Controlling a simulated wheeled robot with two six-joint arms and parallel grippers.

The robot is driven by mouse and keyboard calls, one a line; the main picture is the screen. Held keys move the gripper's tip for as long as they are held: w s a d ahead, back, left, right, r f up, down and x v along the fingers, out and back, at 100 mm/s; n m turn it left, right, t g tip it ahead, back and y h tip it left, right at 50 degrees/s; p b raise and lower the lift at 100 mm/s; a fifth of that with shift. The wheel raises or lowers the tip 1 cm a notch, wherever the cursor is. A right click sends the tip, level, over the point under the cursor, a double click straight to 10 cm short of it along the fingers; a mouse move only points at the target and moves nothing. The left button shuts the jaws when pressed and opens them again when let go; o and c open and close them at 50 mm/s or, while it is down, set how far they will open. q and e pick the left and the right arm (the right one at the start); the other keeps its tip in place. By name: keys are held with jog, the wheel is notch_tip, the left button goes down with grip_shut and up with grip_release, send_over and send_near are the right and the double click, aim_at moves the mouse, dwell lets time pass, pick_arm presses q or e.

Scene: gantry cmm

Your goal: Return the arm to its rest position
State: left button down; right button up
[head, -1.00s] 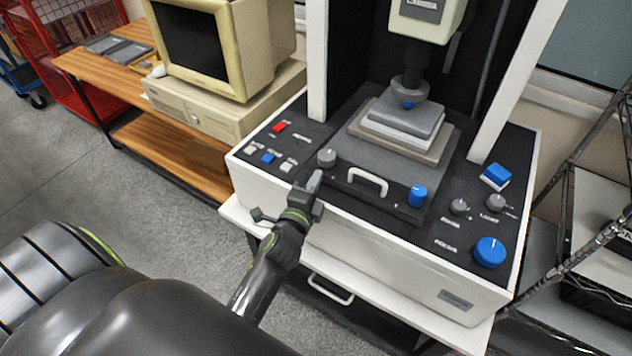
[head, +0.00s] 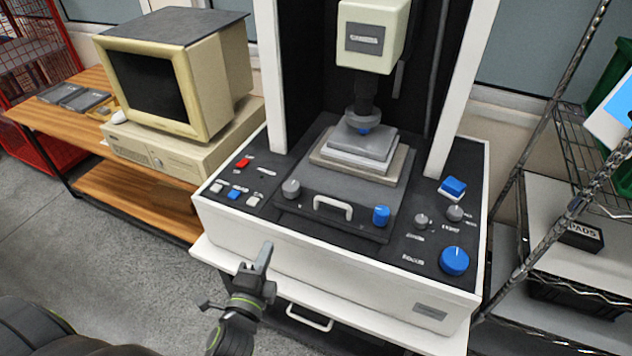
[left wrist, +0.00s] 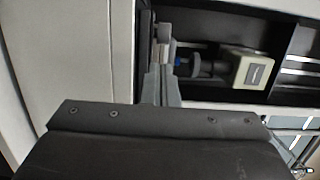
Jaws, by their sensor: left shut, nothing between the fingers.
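My left gripper (head: 262,262) is shut and empty in the head view. It is in front of the front left part of the measuring machine's white base (head: 340,262), with its fingers pointing up. I cannot tell whether a gap separates it from the base. In the left wrist view my gripper's fingers (left wrist: 161,85) are together, with the machine's cream head (left wrist: 252,71) beyond them. My right gripper is in neither view.
The machine's black panel carries a grey stage with a white handle (head: 333,207), a blue knob (head: 455,261) and several buttons. A computer monitor (head: 150,80) stands on a wooden bench (head: 130,197) at left. A wire rack (head: 560,190) is at right. Grey floor is open at lower left.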

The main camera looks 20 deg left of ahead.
pick_arm(q)
jog(key=s+f+n+g, duration=0.3)
jog(key=f, duration=0.7)
jog(key=s+f+n+g+h, duration=0.1)
jog(key=s+f+n+g, duration=0.15)
jog(key=f, duration=0.75)
jog(key=s+f+n+g, duration=0.3)
jog(key=s+f, duration=0.1)
jog(key=f, duration=0.6)
jog(key=s+a+f+n+g, duration=0.2)
jog(key=s+f+n+g, duration=0.2)
jog(key=s+f, duration=0.4)
jog(key=s+a+f+n+g+b, duration=0.1)
jog(key=s+f+n+g, duration=0.3)
jog(key=s+f, duration=0.5)
jog(key=s+a, duration=0.1)
jog(key=s, duration=0.6)
jog(key=shift+s+a+h, duration=0.15)
jog(key=shift+a+h, duration=0.25)
